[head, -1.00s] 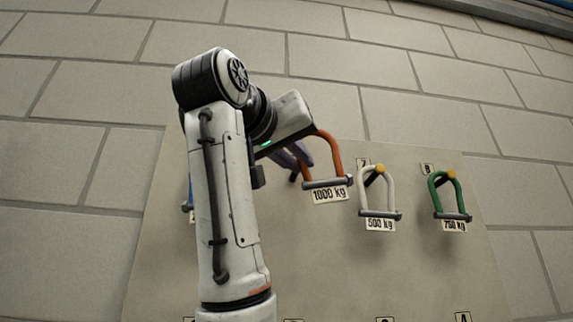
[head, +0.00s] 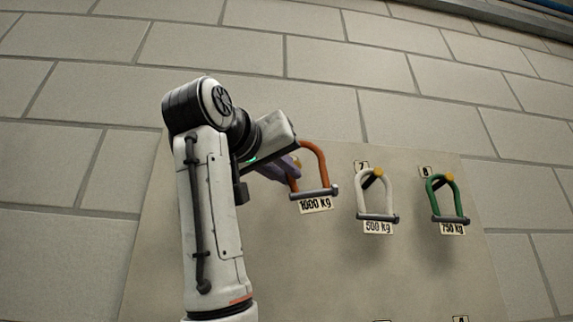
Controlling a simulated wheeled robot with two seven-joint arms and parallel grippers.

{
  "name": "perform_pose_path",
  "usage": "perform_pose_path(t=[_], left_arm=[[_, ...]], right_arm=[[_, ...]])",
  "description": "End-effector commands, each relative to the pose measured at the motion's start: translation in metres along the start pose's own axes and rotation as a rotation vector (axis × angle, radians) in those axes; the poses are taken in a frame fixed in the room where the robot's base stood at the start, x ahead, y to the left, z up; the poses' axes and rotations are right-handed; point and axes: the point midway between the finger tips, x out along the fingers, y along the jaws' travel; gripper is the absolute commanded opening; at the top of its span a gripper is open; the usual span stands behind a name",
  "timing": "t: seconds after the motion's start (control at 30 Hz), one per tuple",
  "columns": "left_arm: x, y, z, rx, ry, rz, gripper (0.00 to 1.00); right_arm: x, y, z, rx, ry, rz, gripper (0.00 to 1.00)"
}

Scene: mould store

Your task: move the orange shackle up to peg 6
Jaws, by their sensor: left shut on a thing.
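The orange shackle (head: 323,160) hangs from my left gripper (head: 291,168), whose purple fingers are shut on the left side of its bow. Its grey pin is at the bottom, with a "1000 kg" tag (head: 316,204) below it. The shackle is in front of the board, left of the white shackle. Peg 6 and its label cannot be made out; my left arm and gripper cover the part of the board left of the orange shackle. My right gripper is out of view.
The white 500 kg shackle (head: 361,195) hangs on a yellow-tipped peg under label 7 (head: 361,166). The green 750 kg shackle (head: 433,198) hangs under label 8 (head: 425,171). A block wall (head: 430,85) is behind.

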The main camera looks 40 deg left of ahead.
Motion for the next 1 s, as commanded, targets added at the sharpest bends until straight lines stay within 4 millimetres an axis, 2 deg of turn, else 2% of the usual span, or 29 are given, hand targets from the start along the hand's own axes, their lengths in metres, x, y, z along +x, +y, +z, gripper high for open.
perform_pose_path(t=[0.87, 1.0], left_arm=[[0.043, -0.030, 0.002, 0.000, 0.001, 0.000, 0.00], [0.048, -0.035, 0.008, 0.000, 0.002, 0.000, 0.00]], right_arm=[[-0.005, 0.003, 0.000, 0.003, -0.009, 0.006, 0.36], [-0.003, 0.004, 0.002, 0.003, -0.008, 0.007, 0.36]])
